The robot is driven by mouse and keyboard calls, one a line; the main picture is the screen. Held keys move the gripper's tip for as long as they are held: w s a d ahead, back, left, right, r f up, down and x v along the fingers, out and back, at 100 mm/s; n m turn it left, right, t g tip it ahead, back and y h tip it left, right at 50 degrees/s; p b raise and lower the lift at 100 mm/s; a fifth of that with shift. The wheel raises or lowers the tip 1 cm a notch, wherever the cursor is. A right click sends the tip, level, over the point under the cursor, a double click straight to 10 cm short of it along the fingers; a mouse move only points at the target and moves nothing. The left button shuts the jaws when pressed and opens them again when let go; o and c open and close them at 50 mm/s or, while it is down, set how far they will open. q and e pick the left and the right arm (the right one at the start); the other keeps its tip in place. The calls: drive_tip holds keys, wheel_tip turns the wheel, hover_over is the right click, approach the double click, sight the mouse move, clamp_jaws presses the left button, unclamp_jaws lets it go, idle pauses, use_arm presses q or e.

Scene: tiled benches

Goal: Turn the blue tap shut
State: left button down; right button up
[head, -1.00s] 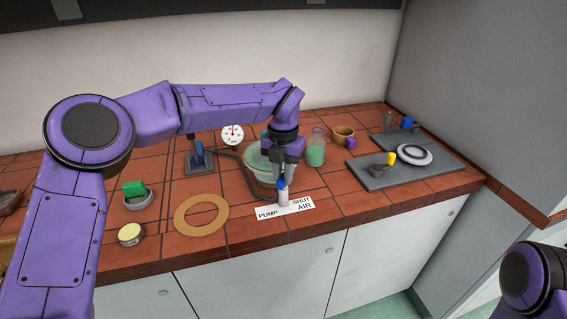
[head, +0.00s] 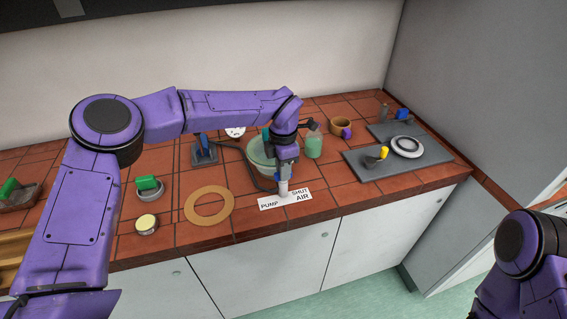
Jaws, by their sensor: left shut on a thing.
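The blue tap stands on a short pale post (head: 284,190) near the bench's front edge. The post rises beside a white label (head: 271,202) reading PUMP, SHUT and AIR. My left gripper (head: 284,176) points down over the post and is shut on the tap's blue handle. Its fingers hide most of the handle, so I cannot tell which word it points to. Only part of my right arm shows at the lower right; its gripper is out of view.
A pale green bowl (head: 257,151) stands just behind the tap, with a dark hose beside it. A tan ring (head: 209,190) lies to the left. A green bottle (head: 314,146) and a grey plate (head: 358,166) with a yellow-handled piece are to the right.

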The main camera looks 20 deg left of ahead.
use_arm(q)
drive_tip(key=shift+r+m, duration=0.1)
drive_tip(key=shift+m, duration=0.3)
drive_tip(key=c, duration=1)
unclamp_jaws()
wheel_tip(320, 180, up, 10)
drive_tip(key=b, duration=0.2)
drive_tip(key=shift+r, duration=0.25)
